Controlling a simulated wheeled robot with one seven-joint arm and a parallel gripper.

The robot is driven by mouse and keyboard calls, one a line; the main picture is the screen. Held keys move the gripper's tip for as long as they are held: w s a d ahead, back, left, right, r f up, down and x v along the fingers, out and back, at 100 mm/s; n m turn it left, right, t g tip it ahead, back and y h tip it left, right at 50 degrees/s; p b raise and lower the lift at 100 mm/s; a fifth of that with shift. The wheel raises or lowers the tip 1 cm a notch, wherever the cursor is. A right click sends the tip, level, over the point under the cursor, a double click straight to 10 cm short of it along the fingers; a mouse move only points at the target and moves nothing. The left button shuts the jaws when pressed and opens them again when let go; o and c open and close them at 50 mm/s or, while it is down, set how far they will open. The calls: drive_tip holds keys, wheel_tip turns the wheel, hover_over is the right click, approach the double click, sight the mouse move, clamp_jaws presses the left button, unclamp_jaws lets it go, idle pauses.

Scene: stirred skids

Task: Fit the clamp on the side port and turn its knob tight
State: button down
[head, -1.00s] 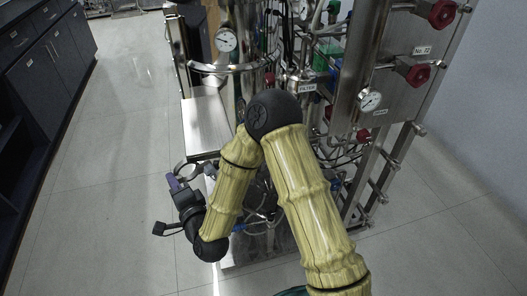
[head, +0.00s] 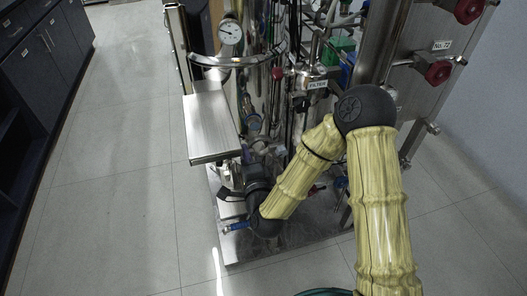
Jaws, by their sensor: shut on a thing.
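My gripper (head: 233,204) is low at the front left of the skid, just below the steel box. It is small and dark in the head view, and its fingers are hard to make out. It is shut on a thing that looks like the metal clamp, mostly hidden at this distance. Bright metal fittings (head: 231,176) show just above the gripper, under the box. I cannot tell which of them is the side port, or whether the clamp touches it. The clamp's knob cannot be made out.
The steel box (head: 213,128) overhangs the gripper area. A blue-handled fitting (head: 237,226) sits just below the gripper near the base plate's edge. Pipes and a filter (head: 317,85) crowd the skid behind my arm. Open floor (head: 120,170) lies to the left, before dark cabinets (head: 42,55).

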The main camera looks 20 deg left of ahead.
drive_tip(key=shift+w+d, duration=0.25)
drive_tip(key=shift+d, duration=0.05)
idle(0.4)
drive_tip(key=shift+w+a, duration=0.1)
drive_tip(key=shift+w, duration=0.05)
drive_tip(key=p+x, duration=0.1)
drive_tip(key=x, duration=0.5)
drive_tip(key=shift+w, duration=0.2)
drive_tip(key=shift+x, duration=2.45)
idle(1.8)
drive_tip(key=c, duration=0.9)
unclamp_jaws()
drive_tip(key=shift+s, duration=0.1)
